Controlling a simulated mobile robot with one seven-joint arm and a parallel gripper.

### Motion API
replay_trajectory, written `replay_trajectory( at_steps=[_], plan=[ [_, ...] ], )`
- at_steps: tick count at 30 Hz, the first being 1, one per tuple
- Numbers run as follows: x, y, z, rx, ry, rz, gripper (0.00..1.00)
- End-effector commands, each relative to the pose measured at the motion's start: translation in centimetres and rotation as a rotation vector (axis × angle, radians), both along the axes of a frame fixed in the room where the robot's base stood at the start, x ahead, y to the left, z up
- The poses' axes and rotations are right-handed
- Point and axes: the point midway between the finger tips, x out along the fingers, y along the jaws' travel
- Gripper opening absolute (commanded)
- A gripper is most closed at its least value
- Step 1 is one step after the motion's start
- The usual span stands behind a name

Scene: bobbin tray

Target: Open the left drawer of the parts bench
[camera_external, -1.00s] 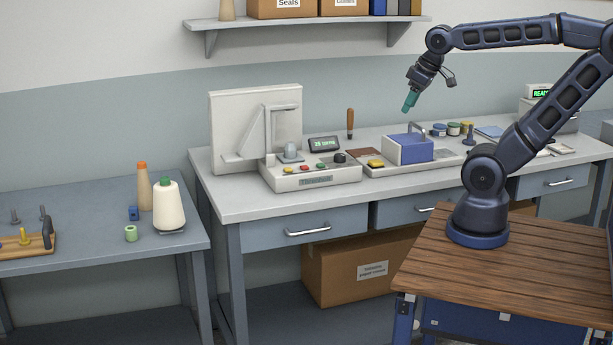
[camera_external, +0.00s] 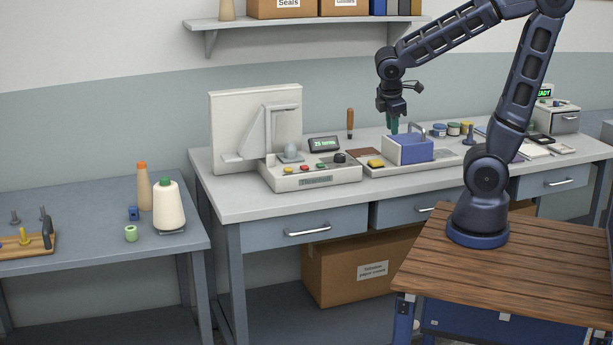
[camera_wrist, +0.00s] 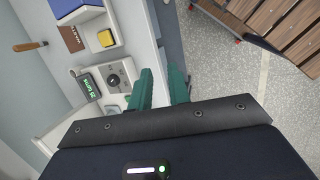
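The parts bench (camera_external: 250,206) has several grey-blue drawers along its front. Its left drawer (camera_external: 265,236) has a pale bar handle (camera_external: 307,230) and looks shut, its front under the bench top. My gripper (camera_external: 393,126) points down near the blue box, to the right of the left drawer and above its height. It touches no handle. In the wrist view my gripper (camera_wrist: 160,88) shows two green fingers apart with nothing between them. The bench's front edge passes beneath them. I cannot make out the left drawer's handle there.
A blue box (camera_external: 408,150), a control unit (camera_external: 312,178) with buttons and a white upright panel (camera_external: 235,125) stand on the bench. A wooden-topped table (camera_external: 520,260) carries my base. A cardboard box (camera_external: 345,275) sits below the drawers. A side table (camera_external: 90,215) holds a thread cone.

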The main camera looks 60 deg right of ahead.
Motion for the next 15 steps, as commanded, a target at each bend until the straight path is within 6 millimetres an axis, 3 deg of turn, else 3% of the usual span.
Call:
replay_trajectory(
  at_steps=[15],
  plan=[
    [5.5, 1.1, -6.7, -0.353, 0.446, 0.594, 0.18]
  ],
)
